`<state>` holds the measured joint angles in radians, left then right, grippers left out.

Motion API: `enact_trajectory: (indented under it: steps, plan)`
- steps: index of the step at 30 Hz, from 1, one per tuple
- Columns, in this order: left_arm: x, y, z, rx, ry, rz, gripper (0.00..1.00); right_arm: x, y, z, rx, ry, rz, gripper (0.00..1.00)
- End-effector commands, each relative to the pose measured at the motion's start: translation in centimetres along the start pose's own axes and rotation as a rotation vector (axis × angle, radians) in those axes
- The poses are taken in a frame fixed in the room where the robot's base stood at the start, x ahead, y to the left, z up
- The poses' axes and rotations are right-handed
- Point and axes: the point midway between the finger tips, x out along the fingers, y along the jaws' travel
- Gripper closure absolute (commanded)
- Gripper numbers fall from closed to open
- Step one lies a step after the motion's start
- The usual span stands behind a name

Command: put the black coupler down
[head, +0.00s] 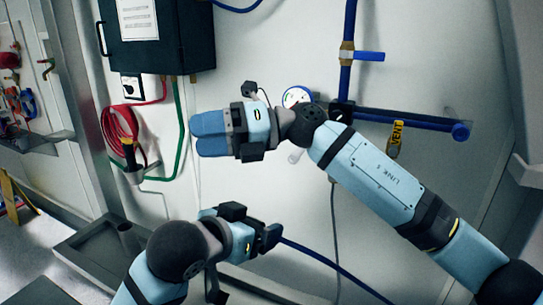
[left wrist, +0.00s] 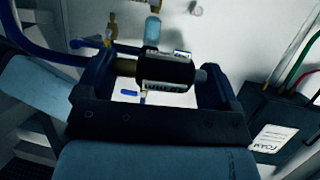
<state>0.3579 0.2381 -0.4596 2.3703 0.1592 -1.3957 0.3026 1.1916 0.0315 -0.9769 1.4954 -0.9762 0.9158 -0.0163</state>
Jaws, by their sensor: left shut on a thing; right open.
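The black coupler (left wrist: 165,73) is a short dark cylinder with a pale printed label, a brass-coloured left end and a grey right end. In the left wrist view it lies crosswise between the two fingers of my left gripper (left wrist: 158,85), which is shut on it. In the head view my left gripper (head: 268,238) is low in the middle, in front of the wall. I cannot clearly tell the coupler from the dark fingers there. My right gripper (head: 194,135), with blue finger pads, is open and higher up to the left, with nothing visible in it.
A grey tray (head: 72,248) holding a small dark cylinder stands at the lower left. A blue pipe (head: 400,121) with a yellow VENT tag (head: 396,139) and a gauge (head: 297,96) are on the wall. A blue hose (head: 330,262) runs lower right. A red coil (head: 118,135) hangs left.

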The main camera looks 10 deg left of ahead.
Motion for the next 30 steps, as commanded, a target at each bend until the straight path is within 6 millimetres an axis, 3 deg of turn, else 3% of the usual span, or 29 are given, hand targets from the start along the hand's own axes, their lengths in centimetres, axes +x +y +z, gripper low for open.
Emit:
enact_trajectory:
  steps: [4,8,12,16,22,30]
  plan:
    - [0.0,0.0,0.0,0.0,0.0,0.0,0.38,0.9,1.1,1.1,-0.131,0.2,-0.179,0.4]
    - [0.0,0.0,0.0,0.0,0.0,0.0,0.38,0.4,1.0,1.6,-0.196,0.39,-0.361,0.4]
    - [0.0,0.0,0.0,0.0,0.0,0.0,0.38,-3.1,-1.6,0.4,-0.116,0.65,-0.586,0.4]
    - [0.0,0.0,0.0,0.0,0.0,0.0,0.38,-6.8,-3.6,-1.3,0.026,0.823,-0.705,0.4]
    - [0.0,0.0,0.0,0.0,0.0,0.0,0.38,-9.9,-4.7,-2.6,0.154,0.949,-0.785,0.4]
    - [0.0,0.0,0.0,0.0,0.0,0.0,0.38,-9.4,-6.3,-5.2,0.172,0.967,-0.79,0.4]
